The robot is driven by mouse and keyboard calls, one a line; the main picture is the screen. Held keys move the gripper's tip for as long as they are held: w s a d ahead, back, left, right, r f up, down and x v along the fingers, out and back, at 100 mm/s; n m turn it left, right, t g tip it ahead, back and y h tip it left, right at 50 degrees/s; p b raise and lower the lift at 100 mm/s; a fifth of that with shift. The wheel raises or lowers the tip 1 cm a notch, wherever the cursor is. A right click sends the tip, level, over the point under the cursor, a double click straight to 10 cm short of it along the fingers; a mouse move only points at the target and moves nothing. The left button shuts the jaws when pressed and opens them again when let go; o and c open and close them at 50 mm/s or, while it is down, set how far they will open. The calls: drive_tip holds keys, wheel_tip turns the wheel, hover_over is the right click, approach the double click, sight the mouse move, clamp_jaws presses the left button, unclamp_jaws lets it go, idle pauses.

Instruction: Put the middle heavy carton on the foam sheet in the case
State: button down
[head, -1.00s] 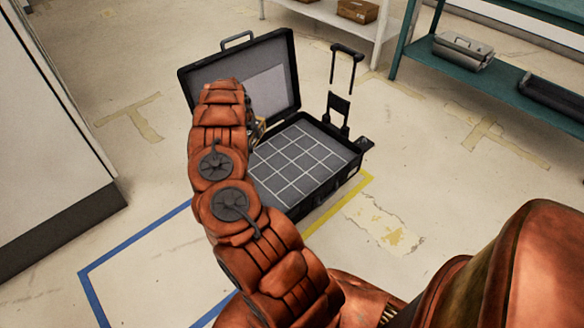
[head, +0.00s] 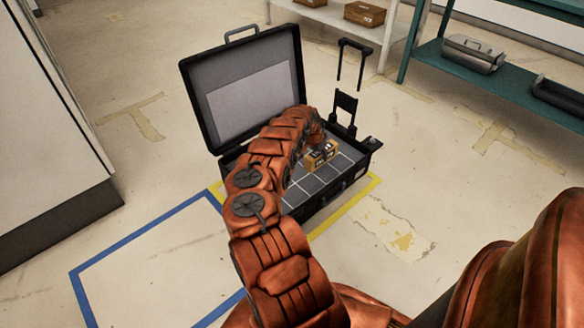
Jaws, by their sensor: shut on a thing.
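A small brown carton (head: 322,156) with dark and white markings shows at the end of my arm, in front of the case's inside. My gripper (head: 318,147) is mostly hidden behind my arm and is shut on the carton. The open black case (head: 345,184) stands on the floor with its lid (head: 240,90) raised at the back. The grey foam sheet (head: 340,170) with a pale grid lines its base. My arm covers the left part of the foam. I cannot tell whether the carton touches the foam.
Blue floor tape (head: 135,235) marks a square at the front left, and yellow tape borders the case. A teal shelf (head: 500,85) with a grey metal box (head: 468,54) stands at the right. A white shelf holds brown boxes (head: 365,13) at the back.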

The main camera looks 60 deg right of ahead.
drive_tip(key=w+a, duration=0.3)
drive_tip(key=a, duration=0.1)
drive_tip(key=w+a+f+b, duration=0.1)
drive_tip(key=w+a, duration=0.2)
drive_tip(key=a, duration=0.1)
drive_tip(key=w+a+b, duration=0.1)
drive_tip(key=w+a, duration=0.2)
drive_tip(key=a, duration=0.1)
drive_tip(key=shift+w+f, duration=0.15)
drive_tip(key=shift+w, duration=0.2)
drive_tip(key=f+b, duration=0.1)
drive_tip(key=f, duration=0.1)
drive_tip(key=shift+s+f+b, duration=0.2)
drive_tip(key=shift+f+b, duration=0.15)
drive_tip(key=shift+b, duration=0.05)
drive_tip(key=shift+w+f, duration=0.1)
drive_tip(key=shift+f, duration=0.3)
drive_tip(key=shift+d+f, duration=0.1)
drive_tip(key=c, duration=0.6)
unclamp_jaws()
